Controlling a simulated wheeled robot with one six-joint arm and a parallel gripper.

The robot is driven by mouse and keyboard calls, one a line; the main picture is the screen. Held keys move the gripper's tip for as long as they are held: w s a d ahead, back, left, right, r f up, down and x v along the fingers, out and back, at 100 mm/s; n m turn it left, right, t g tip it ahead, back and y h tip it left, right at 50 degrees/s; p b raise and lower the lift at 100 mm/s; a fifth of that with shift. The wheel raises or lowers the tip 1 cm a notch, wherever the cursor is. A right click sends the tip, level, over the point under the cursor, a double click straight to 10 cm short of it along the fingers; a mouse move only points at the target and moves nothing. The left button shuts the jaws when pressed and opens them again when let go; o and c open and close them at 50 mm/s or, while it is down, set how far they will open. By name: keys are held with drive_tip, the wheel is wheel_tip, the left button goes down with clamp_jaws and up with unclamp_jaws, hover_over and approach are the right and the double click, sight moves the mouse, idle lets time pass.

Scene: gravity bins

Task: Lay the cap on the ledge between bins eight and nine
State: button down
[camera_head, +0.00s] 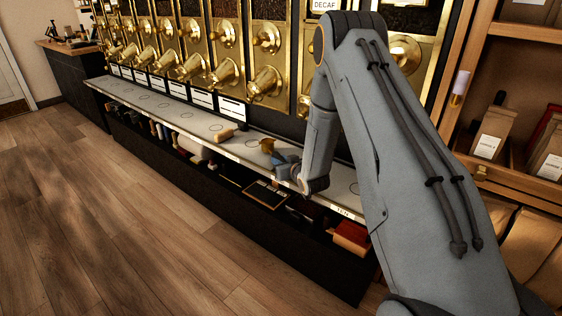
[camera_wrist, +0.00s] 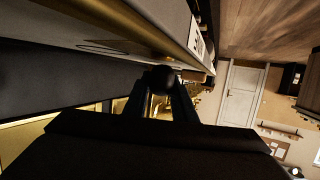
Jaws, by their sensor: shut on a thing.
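My gripper (camera_head: 276,154) is low over the right part of the pale ledge (camera_head: 190,120) that runs below the brass bin spouts. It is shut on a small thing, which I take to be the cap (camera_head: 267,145). The cap shows as a small brass-coloured piece at the fingertips in the head view. In the wrist view my gripper (camera_wrist: 162,92) has a dark rounded end, probably the cap (camera_wrist: 162,77), between its fingers. Whether the cap touches the ledge cannot be told. The bin numbers are not readable.
A small tan wooden piece (camera_head: 222,135) lies on the ledge left of my gripper. White label cards (camera_head: 202,98) stand along the back of the ledge. Brass spouts (camera_head: 266,83) hang above. A shelf with bags (camera_head: 489,135) stands at right. The wooden floor (camera_head: 80,210) in front is clear.

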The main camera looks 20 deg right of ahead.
drive_tip(key=shift+f, duration=0.4)
drive_tip(key=c, duration=1.4)
unclamp_jaws()
drive_tip(key=shift+v, duration=3.9)
drive_tip(key=shift+f, duration=0.1)
